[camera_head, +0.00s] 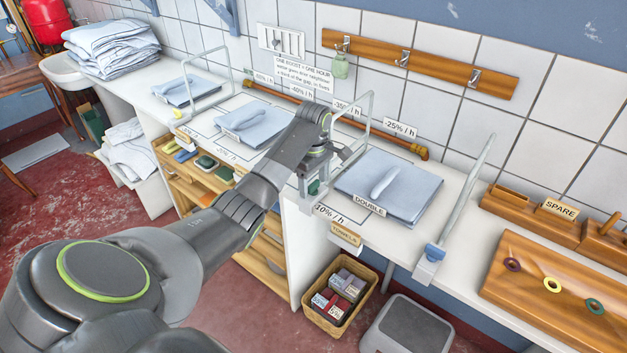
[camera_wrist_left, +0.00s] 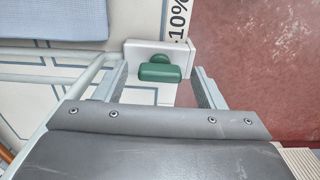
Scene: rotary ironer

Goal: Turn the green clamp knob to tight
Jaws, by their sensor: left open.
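The green clamp knob (camera_wrist_left: 160,72) is a bar-shaped grip on a pale clamp block (camera_wrist_left: 185,53), near the "10%" label. In the head view a small part of the knob (camera_head: 314,187) shows below my left gripper (camera_head: 312,178), which hides much of the clamp. In the left wrist view, the open fingers of my left gripper (camera_wrist_left: 162,84) stand on either side of the knob, with gaps between them and it. I cannot tell how far apart they are in depth. My right gripper is not in view.
Metal rails rise from the white counter, one (camera_head: 366,112) just behind my left gripper and another (camera_head: 466,190) farther right. A folded blue cloth (camera_head: 415,188) marked "DOUBLE" lies beside the clamp. A basket of boxes (camera_head: 325,322) stands below the counter edge.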

